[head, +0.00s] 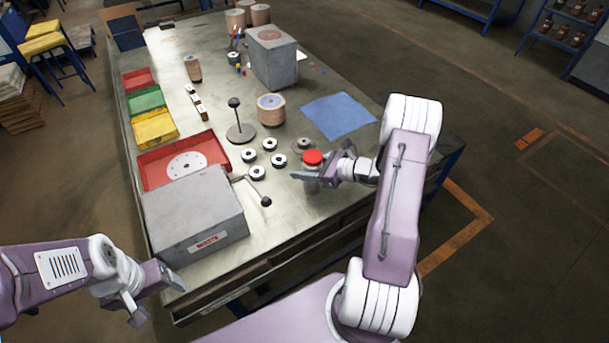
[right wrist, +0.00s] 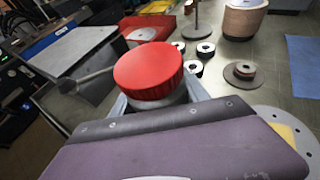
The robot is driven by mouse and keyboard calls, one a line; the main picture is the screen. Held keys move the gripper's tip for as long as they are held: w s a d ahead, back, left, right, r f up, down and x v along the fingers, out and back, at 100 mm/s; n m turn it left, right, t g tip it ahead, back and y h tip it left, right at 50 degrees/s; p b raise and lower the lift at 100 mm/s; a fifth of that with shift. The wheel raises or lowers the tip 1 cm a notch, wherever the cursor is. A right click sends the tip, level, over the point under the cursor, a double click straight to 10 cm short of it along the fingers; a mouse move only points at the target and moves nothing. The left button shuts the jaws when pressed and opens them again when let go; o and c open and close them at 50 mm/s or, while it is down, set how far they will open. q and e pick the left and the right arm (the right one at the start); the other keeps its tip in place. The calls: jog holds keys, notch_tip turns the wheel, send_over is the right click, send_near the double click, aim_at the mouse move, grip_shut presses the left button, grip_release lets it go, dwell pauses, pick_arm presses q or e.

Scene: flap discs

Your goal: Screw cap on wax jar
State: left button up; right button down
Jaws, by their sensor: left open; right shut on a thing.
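The wax jar (head: 309,168) is a pale, clear-looking jar near the right edge of the bench. The red cap (head: 313,157) sits on top of it and looks level; I cannot tell how tightly it is seated. In the right wrist view the cap (right wrist: 149,71) stands above the fingers, with a strip of the jar (right wrist: 177,97) under it. My right gripper (head: 308,175) is shut around the jar's body below the cap, and hides most of it. My left gripper (head: 153,294) is open and empty, off the near left corner of the bench.
Several black-and-white discs (head: 269,144) lie left of the jar, beside a post on a round base (head: 241,133). A grey waste box (head: 195,215) with a lever stands near left. A blue cloth (head: 340,115) lies behind. Bare bench lies in front of the jar.

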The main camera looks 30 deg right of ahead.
notch_tip(320, 180, down, 3)
jog(key=shift+f, duration=0.5)
jog(key=shift+f, duration=0.15)
jog(key=c, duration=0.6)
grip_release()
jog(key=shift+o, duration=0.2)
